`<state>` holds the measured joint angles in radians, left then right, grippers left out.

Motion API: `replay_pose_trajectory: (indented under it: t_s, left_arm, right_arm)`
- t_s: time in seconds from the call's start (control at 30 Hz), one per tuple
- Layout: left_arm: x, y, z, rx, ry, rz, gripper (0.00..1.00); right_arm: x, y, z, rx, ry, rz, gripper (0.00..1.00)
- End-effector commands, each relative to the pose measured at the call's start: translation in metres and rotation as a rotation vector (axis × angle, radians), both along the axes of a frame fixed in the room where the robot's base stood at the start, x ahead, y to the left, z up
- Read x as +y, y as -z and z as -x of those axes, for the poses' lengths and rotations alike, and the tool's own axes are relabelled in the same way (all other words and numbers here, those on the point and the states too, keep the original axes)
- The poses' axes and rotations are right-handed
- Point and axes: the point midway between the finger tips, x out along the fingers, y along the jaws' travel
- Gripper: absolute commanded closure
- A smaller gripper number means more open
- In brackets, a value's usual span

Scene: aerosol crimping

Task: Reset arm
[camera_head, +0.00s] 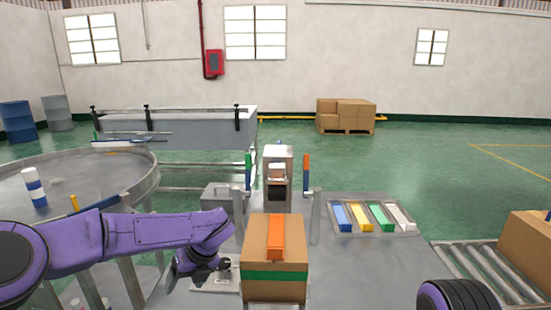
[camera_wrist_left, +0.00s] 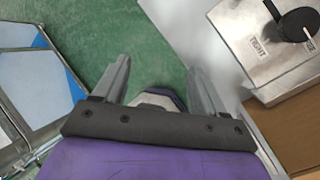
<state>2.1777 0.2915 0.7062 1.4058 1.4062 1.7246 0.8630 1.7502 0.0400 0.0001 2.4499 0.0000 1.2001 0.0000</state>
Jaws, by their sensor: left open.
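My left arm (camera_head: 130,232) comes in from the left, low across the front of the scene. Its gripper (camera_head: 203,270) is just left of the cardboard box, above the metal table. In the left wrist view the two fingers (camera_wrist_left: 158,80) are spread apart with nothing between them, over green floor and near the grey table edge. A purple part of my right arm (camera_head: 458,296) shows at the bottom right; its gripper is outside the picture.
A cardboard box (camera_head: 257,287) with an orange block (camera_head: 275,237) on top stands front centre. A grey plate with a black knob (camera_wrist_left: 297,25) is close to my left gripper. A crimping machine (camera_head: 278,165), a coloured-block tray (camera_head: 373,231), a round table (camera_head: 145,180) and a roller conveyor (camera_head: 480,268) surround it.

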Motion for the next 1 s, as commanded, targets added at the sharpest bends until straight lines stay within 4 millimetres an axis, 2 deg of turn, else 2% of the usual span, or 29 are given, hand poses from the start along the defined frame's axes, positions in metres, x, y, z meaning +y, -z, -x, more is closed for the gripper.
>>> replay_pose_trajectory:
  t_s: [0.03,0.17,0.23,0.27,0.3,0.37,0.4,0.5,0.6,0.77,0.8,0.83,0.9,1.0]
  left_arm:
    - [0.008,0.022,0.007,0.04,0.096,-0.075,0.29]
    - [0.034,0.086,0.029,0.194,0.468,-0.31,0.29]
    - [0.051,0.13,0.053,0.343,0.775,-0.456,0.29]
    - [0.057,0.151,0.068,0.422,0.934,-0.517,0.29]
    - [0.064,0.178,0.09,0.536,1.158,-0.584,0.29]
    - [0.07,0.212,0.129,0.699,1.488,-0.648,0.29]
    - [0.072,0.231,0.156,0.792,1.686,-0.667,0.29]
    - [0.077,0.261,0.221,0.97,2.098,-0.657,0.29]
    - [0.079,0.276,0.28,1.08,2.424,-0.6,0.29]
    - [0.082,0.279,0.367,1.164,2.853,-0.451,0.29]
    - [0.081,0.307,0.364,1.16,2.853,-0.461,0.29]
    - [0.081,0.318,0.362,1.158,2.847,-0.467,0.29]
    - [0.081,0.335,0.361,1.157,2.843,-0.468,0.29]
    - [0.081,0.351,0.361,1.156,2.84,-0.469,0.29]
  right_arm:
    - [0.0,0.0,0.0,0.0,0.0,0.0,1.0]
    - [0.0,0.0,0.0,0.0,0.0,0.0,1.0]
    - [0.0,0.0,0.0,0.0,0.0,0.0,1.0]
    - [0.0,0.0,0.0,0.0,0.0,0.0,1.0]
    - [0.0,0.0,0.0,0.0,0.0,0.0,1.0]
    - [0.0,0.0,0.0,0.0,0.0,0.0,1.0]
    - [0.0,0.0,0.0,0.0,0.0,0.0,1.0]
    - [0.0,0.0,0.0,0.0,0.0,0.0,1.0]
    - [0.0,0.0,0.0,0.0,0.0,0.0,1.0]
    - [0.0,0.0,0.0,0.0,0.0,0.0,1.0]
    - [0.0,0.026,0.0,-0.001,0.0,0.001,1.0]
    - [0.0,0.038,-0.001,-0.001,0.0,0.0,1.0]
    - [0.0,0.055,0.001,0.001,0.0,0.0,1.0]
    - [0.0,0.071,0.0,0.001,0.0,0.0,1.0]
